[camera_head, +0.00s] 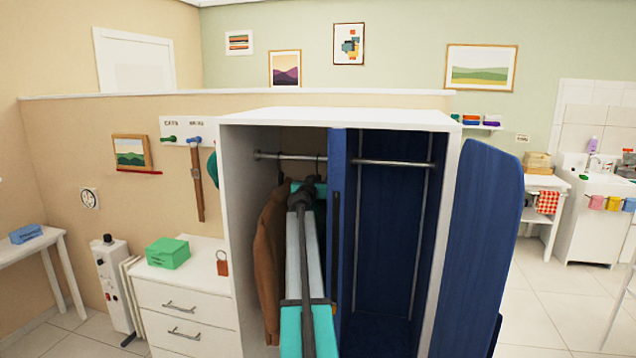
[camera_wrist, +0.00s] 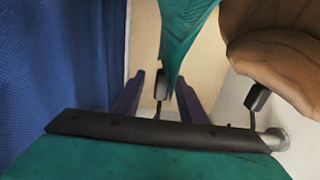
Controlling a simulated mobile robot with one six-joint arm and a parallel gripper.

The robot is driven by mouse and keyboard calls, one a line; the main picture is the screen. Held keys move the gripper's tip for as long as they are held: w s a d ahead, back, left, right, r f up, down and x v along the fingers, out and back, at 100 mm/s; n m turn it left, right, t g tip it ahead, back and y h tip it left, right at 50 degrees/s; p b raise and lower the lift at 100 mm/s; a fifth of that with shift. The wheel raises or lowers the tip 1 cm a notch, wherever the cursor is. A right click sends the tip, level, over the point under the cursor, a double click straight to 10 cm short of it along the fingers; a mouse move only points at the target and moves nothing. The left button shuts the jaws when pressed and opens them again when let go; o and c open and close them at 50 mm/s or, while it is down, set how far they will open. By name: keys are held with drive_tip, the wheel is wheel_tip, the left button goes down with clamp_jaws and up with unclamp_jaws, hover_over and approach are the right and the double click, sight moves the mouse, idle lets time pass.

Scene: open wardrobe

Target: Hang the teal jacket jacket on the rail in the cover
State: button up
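In the head view my arm reaches into the left compartment of the white wardrobe (camera_head: 228,200), and it hides much of what is there. In the wrist view, which looks upside down, the teal jacket (camera_wrist: 188,35) hangs beyond my gripper (camera_wrist: 160,78). The two dark purple fingers stand apart, one each side of a black hanger hook (camera_wrist: 160,85), with visible gaps. The hook appears to be at the rail (camera_wrist: 276,139), mostly hidden behind a dark bar of my gripper. In the head view the rail (camera_head: 267,155) runs across the top of the compartment.
A brown jacket (camera_head: 268,250) hangs left of my arm; it shows in the wrist view (camera_wrist: 280,50). A blue panel (camera_head: 338,230) stands close on the right. The right compartment's rail (camera_head: 395,163) is bare. The blue door (camera_head: 480,240) stands open.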

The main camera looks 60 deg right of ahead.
sight(318, 175)
clamp_jaws()
drive_tip(key=shift+r, duration=0.25)
drive_tip(key=shift+w+r, duration=0.1)
drive_tip(key=shift+r, duration=0.05)
drive_tip(key=shift+r+p, duration=0.3)
drive_tip(key=shift+r, duration=1.05)
drive_tip(key=shift+r, duration=0.25)
